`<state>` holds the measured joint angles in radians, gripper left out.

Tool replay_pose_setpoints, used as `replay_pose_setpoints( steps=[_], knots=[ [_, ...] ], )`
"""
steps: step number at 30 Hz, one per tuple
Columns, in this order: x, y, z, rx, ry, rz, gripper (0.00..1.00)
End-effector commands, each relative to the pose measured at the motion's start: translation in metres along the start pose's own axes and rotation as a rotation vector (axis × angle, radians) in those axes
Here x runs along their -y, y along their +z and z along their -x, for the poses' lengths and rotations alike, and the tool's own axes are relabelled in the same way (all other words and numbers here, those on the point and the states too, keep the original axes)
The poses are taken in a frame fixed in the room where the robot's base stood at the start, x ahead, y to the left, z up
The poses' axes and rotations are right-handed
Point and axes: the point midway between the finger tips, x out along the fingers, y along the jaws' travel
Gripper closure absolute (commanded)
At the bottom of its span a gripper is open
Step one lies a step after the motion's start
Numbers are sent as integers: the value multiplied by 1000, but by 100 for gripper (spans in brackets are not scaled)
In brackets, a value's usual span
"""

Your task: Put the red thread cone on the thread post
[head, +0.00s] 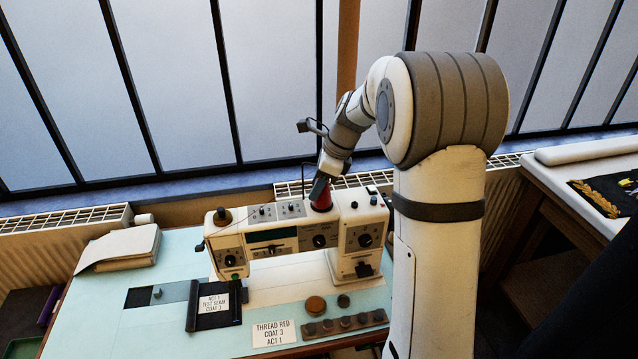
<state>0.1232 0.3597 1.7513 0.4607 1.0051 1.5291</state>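The red thread cone (321,198) stands at the top of the white sewing machine (290,238), right of its middle. My gripper (319,188) is at the cone's upper part, reaching down from above right. The fingers are small and partly dark against the cone, so I cannot tell whether they grip it or are apart. The thread post is not visible; the cone or the gripper may hide it. I cannot tell whether the cone rests on the machine or hangs just above it.
A label card (273,333) reading "THREAD RED COAT 3 ACT 1" lies on the pale table (206,342), beside a dark rack (340,325) of bobbins. A brown round piece (315,306) lies nearby. Folded cloth (122,246) is at the left. Windows rise behind.

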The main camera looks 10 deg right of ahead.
Motion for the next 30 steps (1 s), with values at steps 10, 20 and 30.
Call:
replay_pose_setpoints(
  steps=[10, 20, 30],
  knots=[
    [0, 0, 0, 0, 0, -1, 41],
    [1, -1, 27, 0, -5, -1, 41],
    [1, -1, 74, 0, -2, -1, 41]
  ],
)
